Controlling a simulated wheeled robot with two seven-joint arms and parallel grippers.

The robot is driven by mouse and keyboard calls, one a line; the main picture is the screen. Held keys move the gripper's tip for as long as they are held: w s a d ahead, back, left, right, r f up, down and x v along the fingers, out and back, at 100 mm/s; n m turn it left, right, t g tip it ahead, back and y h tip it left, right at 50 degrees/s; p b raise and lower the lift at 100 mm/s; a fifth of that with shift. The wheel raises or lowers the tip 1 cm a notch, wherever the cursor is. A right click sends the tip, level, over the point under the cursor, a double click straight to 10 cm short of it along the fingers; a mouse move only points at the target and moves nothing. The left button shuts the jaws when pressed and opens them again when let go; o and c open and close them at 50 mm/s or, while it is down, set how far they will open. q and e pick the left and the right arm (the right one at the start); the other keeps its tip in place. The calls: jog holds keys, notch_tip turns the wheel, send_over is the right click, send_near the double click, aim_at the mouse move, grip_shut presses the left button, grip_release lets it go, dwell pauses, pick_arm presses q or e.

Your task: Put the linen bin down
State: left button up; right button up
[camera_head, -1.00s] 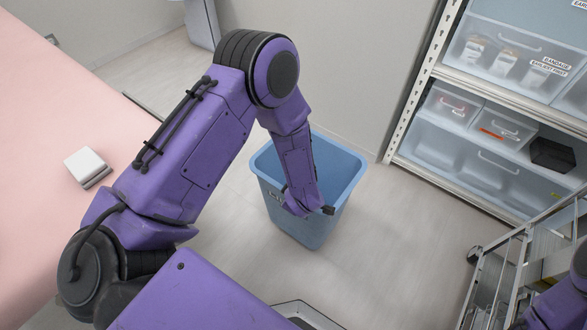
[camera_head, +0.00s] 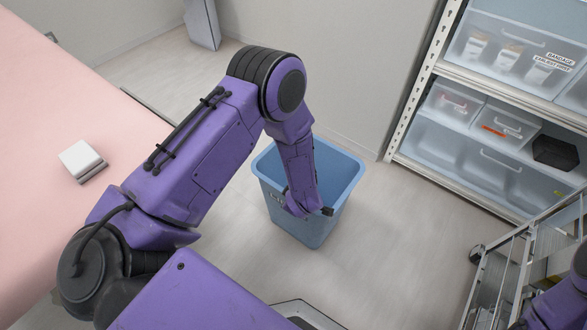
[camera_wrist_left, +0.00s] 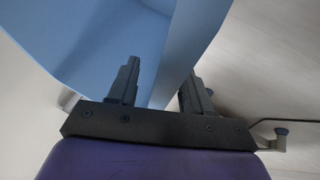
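The linen bin (camera_head: 345,190) is a light blue, open-topped tub, upright in the middle of the head view. It appears to stand on the floor, but its base is partly hidden by my arm. My left gripper (camera_head: 308,212) is at its near side, pointing down. In the left wrist view, the fingers of the left gripper (camera_wrist_left: 160,88) are spread apart. One is over the bin's inside and one outside, with the bin wall (camera_wrist_left: 181,60) between them and a gap showing beside it. My right gripper is out of view; only a purple arm part shows at lower right.
A pink-covered bed (camera_head: 40,140) with a small white box (camera_head: 82,157) is at the left. A shelf with clear drawers (camera_head: 490,165) stands at the right, with a metal cart (camera_head: 500,270) in front. Floor (camera_head: 410,240) between bin and cart is clear.

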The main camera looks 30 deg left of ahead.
pick_arm(q)
jog(key=shift+r, duration=0.15)
jog(key=p+v, duration=0.4)
jog(key=v, duration=0.8)
jog(key=s+a+f+m, duration=0.2)
jog(key=s+a+m, duration=0.1)
jog(key=s, duration=0.3)
jog(key=s+a+f+m, duration=0.2)
jog(key=s+f+m, duration=0.1)
jog(key=s, duration=0.4)
jog(key=s+a+f+m+g+h, duration=0.1)
jog(key=s+a+f+m, duration=0.2)
jog(key=s+m, duration=0.2)
jog(key=shift+s+a, duration=0.4)
jog(key=shift+s, duration=0.4)
